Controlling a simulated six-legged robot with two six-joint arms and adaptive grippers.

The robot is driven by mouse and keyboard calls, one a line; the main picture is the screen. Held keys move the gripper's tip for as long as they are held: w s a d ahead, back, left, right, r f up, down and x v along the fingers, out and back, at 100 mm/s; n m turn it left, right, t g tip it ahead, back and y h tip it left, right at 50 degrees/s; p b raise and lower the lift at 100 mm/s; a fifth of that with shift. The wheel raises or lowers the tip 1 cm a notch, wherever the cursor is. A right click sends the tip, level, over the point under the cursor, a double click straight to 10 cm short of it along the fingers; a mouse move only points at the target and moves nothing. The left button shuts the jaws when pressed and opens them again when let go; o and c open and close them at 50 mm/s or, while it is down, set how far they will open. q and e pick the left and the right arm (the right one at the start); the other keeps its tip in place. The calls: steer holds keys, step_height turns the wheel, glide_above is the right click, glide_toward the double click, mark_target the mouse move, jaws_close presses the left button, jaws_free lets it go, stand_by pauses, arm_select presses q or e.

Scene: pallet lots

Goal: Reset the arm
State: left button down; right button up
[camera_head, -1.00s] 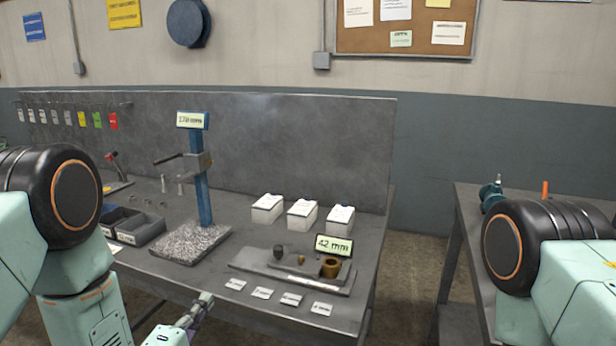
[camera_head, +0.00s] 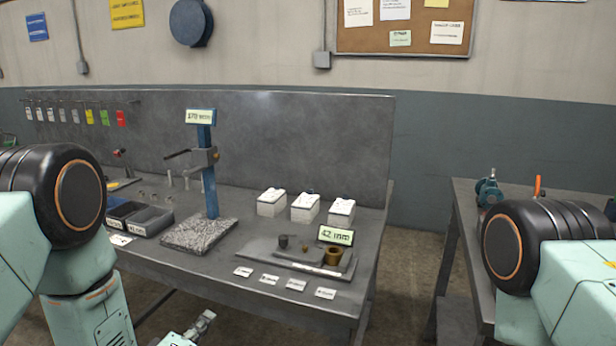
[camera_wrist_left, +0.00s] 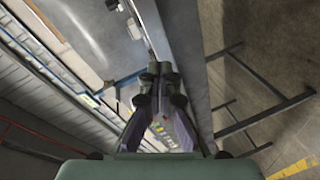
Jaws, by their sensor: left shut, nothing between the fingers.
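My left arm comes in from the left in the head view. My left gripper (camera_head: 204,322) is low in the head view, in front of the workbench's front edge, shut and empty. In the left wrist view my left gripper (camera_wrist_left: 160,72) has its fingertips together with nothing held. My right arm shows at the right of the head view, but its gripper is out of the picture.
The workbench (camera_head: 225,277) carries a blue stand (camera_head: 209,180) on a granite base, three white boxes (camera_head: 305,208), a grey plate with a brass ring (camera_head: 334,256) and grey bins (camera_head: 150,222). A second table (camera_head: 462,240) stands at right, with floor between.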

arm_select(q)
steer(key=s+a+f+m+g+y, duration=0.2)
steer(key=s+f+m+g, duration=0.6)
steer(key=s+f, duration=0.65)
steer(key=s+f+m+g, duration=0.1)
steer(key=s+g, duration=0.2)
steer(key=s, duration=0.7)
steer(key=s+f+m+g+y, duration=0.1)
steer(key=s+g, duration=0.3)
steer(key=s, duration=0.7)
steer(key=shift+s+a+f+m+g, duration=0.2)
steer(key=shift+s+f+m+g, duration=0.1)
steer(key=shift+f+m, duration=0.4)
steer(key=c, duration=2)
jaws_free()
steer(key=shift+c, duration=0.2)
